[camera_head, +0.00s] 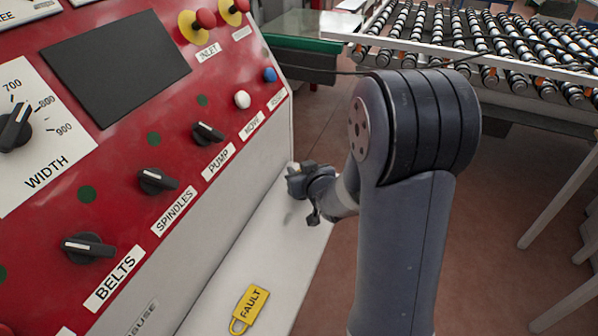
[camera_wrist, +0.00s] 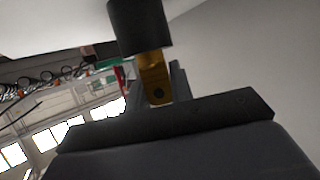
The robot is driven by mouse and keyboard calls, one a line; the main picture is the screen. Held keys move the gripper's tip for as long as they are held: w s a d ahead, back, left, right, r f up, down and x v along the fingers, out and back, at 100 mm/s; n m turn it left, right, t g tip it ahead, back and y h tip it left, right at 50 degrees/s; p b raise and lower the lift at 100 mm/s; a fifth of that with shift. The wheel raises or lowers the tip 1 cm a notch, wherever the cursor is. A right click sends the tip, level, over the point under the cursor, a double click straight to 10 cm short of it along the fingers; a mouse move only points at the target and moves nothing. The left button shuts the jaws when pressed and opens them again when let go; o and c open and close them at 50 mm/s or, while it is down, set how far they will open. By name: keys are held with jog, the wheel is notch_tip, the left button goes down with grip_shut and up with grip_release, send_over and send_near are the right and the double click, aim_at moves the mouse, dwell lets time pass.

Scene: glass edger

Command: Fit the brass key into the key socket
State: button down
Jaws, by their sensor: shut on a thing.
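My gripper (camera_head: 298,180) is low over the pale ledge, close to the front of the red control panel. In the wrist view my gripper (camera_wrist: 162,84) is shut on the brass key (camera_wrist: 154,70), a flat brass piece with a dark hole. A black cylinder (camera_wrist: 140,26) meets the far end of the brass; I cannot tell whether it belongs to the key or is the socket. The key is too small to make out in the head view. I cannot identify the key socket in either view.
The red panel (camera_head: 120,110) carries several knobs and buttons. The pale ledge (camera_head: 225,285) below it bears a yellow FAULT tag (camera_head: 250,308) near the front. A roller conveyor (camera_head: 470,38) stands at the back right. Brown floor lies right of the ledge.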

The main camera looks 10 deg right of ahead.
jog(key=shift+f, duration=0.15)
jog(key=c, duration=1.3)
grip_release()
jog(key=shift+o, duration=0.2)
jog(key=shift+r, duration=0.3)
jog(key=shift+s+d, duration=0.1)
jog(key=shift+s, duration=0.25)
jog(key=v, duration=1.1)
jog(key=shift+s, duration=0.15)
